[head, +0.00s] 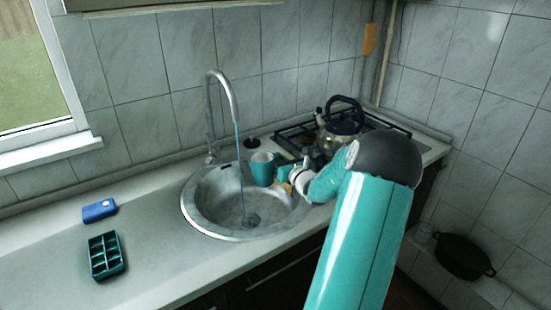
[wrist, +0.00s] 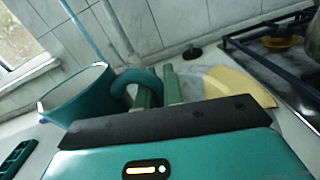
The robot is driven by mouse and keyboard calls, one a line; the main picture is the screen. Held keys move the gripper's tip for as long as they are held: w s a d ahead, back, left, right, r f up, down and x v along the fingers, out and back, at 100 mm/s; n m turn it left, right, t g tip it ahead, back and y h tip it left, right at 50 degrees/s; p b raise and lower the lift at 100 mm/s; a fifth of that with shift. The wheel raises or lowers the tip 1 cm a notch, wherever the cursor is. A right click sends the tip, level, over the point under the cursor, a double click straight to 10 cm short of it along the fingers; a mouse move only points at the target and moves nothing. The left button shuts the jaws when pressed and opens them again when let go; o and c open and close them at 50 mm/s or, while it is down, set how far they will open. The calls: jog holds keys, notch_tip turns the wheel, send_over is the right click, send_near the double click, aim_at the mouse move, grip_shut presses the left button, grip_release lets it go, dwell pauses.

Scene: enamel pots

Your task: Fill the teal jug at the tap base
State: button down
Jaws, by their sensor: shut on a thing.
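The teal jug (head: 262,170) stands upright at the right side of the round sink (head: 190,205) in the head view. In the wrist view the jug (wrist: 85,95) is at the left, with its handle (wrist: 125,82) toward my gripper. My gripper (wrist: 160,85) is shut on the handle; in the head view it (head: 288,174) is small and partly hidden by my arm. The tap (head: 212,110) arches over the sink. A thin blue water stream (head: 239,165) falls from its spout toward the drain, left of the jug. The water level inside the jug cannot be seen.
A kettle (head: 338,135) stands on the hob (head: 292,134) at right. A yellow thing (wrist: 235,84) lies just right of my gripper. A dark round piece (head: 251,143) is behind the jug. A blue block (head: 99,210) and teal tray (head: 105,256) lie on the left counter.

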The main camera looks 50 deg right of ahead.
jog(key=w, duration=1.2)
jog(key=shift+d, duration=0.25)
jog(key=shift+f, duration=0.1)
